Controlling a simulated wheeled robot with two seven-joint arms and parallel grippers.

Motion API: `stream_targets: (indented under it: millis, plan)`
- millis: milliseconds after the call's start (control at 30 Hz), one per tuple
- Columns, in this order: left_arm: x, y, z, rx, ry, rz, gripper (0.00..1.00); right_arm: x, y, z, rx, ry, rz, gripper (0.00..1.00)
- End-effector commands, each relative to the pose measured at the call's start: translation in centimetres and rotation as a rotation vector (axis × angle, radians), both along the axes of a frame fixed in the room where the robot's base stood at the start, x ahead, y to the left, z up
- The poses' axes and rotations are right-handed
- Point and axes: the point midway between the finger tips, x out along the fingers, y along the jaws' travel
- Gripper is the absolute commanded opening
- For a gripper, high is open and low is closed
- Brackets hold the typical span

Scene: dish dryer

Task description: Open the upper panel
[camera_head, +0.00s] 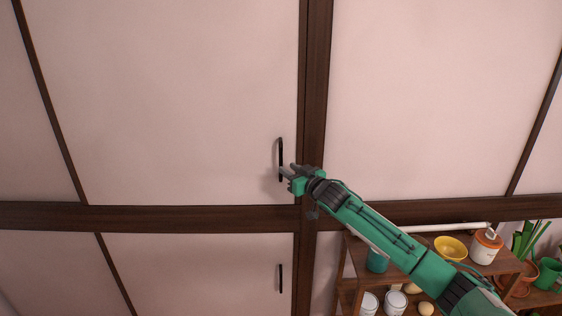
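The upper panel (165,90) is a large pale pinkish panel with dark wooden edging, and it looks closed. Its black bar handle (280,150) stands upright near its lower right corner. My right gripper (284,172), on a green arm from the lower right, has its fingertips at the lower part of the handle. The fingers are small and overlap the handle, so I cannot tell whether they are closed around it or only beside it. My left gripper is not in view.
A lower panel (190,265) with its own black handle (281,278) lies below a dark horizontal beam (150,217). A wooden shelf at the lower right holds a yellow bowl (451,248), an orange-and-white jar (486,246), white cans and a teal container. Potted plants stand beside it.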

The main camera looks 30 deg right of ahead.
Motion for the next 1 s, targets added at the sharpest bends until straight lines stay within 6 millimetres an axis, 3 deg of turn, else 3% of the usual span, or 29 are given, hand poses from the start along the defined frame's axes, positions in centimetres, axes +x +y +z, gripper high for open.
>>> stream_targets:
  millis: [200, 400, 833, 1000]
  plan:
    - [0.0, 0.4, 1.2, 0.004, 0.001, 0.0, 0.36, 3.0, 0.1, 0.3, 0.001, -0.002, -0.001, 0.3]
    - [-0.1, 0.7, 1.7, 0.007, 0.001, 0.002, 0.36, 4.8, 0.2, 0.1, 0.002, -0.001, -0.001, 0.3]
    - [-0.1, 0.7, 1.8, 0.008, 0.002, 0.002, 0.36, 5.4, 0.2, 0.0, 0.0, -0.001, 0.0, 0.3]
    - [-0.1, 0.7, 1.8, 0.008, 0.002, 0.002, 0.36, 5.4, 0.2, 0.0, 0.0, 0.0, 0.0, 0.0]
